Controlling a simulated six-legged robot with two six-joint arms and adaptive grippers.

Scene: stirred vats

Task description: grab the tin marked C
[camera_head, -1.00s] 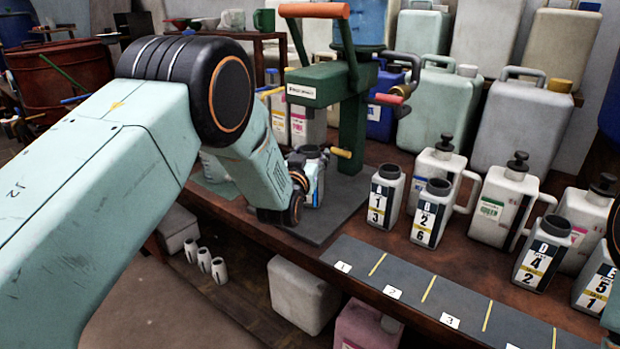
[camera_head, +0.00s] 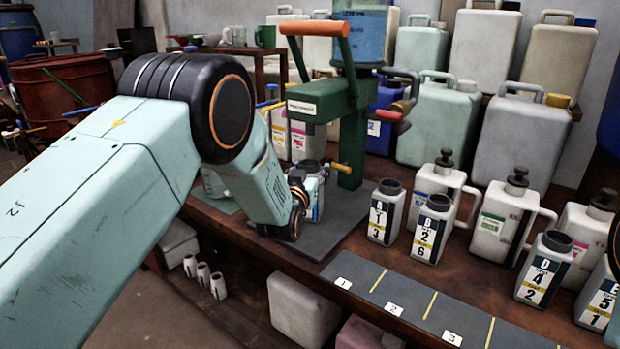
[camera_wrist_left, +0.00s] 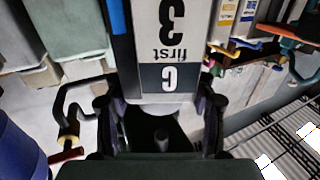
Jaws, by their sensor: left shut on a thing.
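The tin marked C (camera_wrist_left: 165,40) is white with a dark label band, and its print shows upside down in the left wrist view. My left gripper (camera_wrist_left: 160,105) is shut on it, one finger on each side near its dark neck. In the head view my left gripper (camera_head: 303,190) holds the tin (camera_head: 314,198) at the grey mat in front of the green press; my arm hides part of it. Whether the tin touches the mat is unclear. My right gripper is not in view.
Tins A (camera_head: 384,213), B (camera_head: 431,230), D (camera_head: 543,268) and E (camera_head: 601,297) stand on the bench to the right. The green hand press (camera_head: 352,135) rises close behind the held tin. A numbered strip (camera_head: 412,305) along the front edge is clear.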

